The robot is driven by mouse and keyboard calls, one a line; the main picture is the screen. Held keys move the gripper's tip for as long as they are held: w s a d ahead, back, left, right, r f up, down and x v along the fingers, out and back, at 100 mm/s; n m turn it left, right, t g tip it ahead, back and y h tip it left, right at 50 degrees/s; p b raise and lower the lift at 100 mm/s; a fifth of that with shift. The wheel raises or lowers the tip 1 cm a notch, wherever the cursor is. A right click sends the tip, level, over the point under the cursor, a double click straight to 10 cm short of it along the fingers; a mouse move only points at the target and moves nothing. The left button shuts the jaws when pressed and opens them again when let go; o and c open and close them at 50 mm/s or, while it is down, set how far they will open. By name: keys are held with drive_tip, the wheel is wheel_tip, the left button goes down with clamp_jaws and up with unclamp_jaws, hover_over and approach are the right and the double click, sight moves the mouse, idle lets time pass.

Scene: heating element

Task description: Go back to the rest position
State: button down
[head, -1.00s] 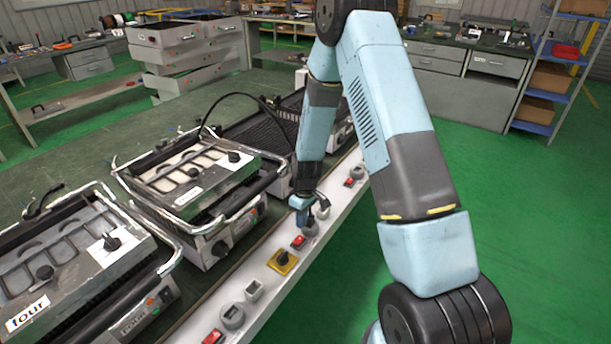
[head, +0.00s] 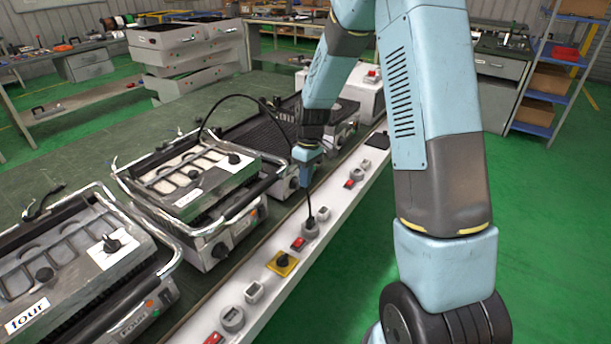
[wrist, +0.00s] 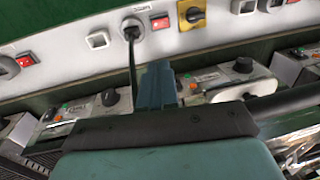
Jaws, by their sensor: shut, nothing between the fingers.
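My gripper (head: 306,163) is shut and empty. In the head view it hangs above the back edge of the white control panel (head: 345,190), close to the front of the heating units. A black plug with its cable sits in a grey socket (head: 310,228) on the panel, below my gripper. In the wrist view my gripper (wrist: 157,75) points at the panel, and the plugged socket (wrist: 132,27) is just left of its fingertips. The cable runs down past the left side of the fingers.
Grill-like heating units (head: 195,175) with metal handles stand along the panel; the nearest carries a label "four" (head: 25,313). A yellow switch (head: 282,263) and red switches (head: 298,243) are on the panel. The green floor (head: 545,230) at right is clear.

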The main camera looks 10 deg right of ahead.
drive_tip(key=s+d+r+m+t, duration=0.2)
drive_tip(key=s+r, duration=0.3)
drive_tip(key=r, duration=0.5)
drive_tip(key=s+d+r+m+t, duration=0.1)
drive_tip(key=s+d+r+m, duration=0.3)
drive_tip(key=r, duration=0.6)
drive_tip(key=s+d+r+m+t, duration=0.1)
drive_tip(key=s+r, duration=0.2)
drive_tip(key=s, duration=0.3)
drive_tip(key=s+r+m+t, duration=0.1)
drive_tip(key=s+r, duration=0.2)
drive_tip(key=s, duration=0.4)
drive_tip(key=s+d+r+m+t+h, duration=0.1)
drive_tip(key=s+r, duration=0.2)
drive_tip(key=s, duration=0.4)
drive_tip(key=shift+d+r+t, duration=0.2)
drive_tip(key=shift+d+t, duration=0.1)
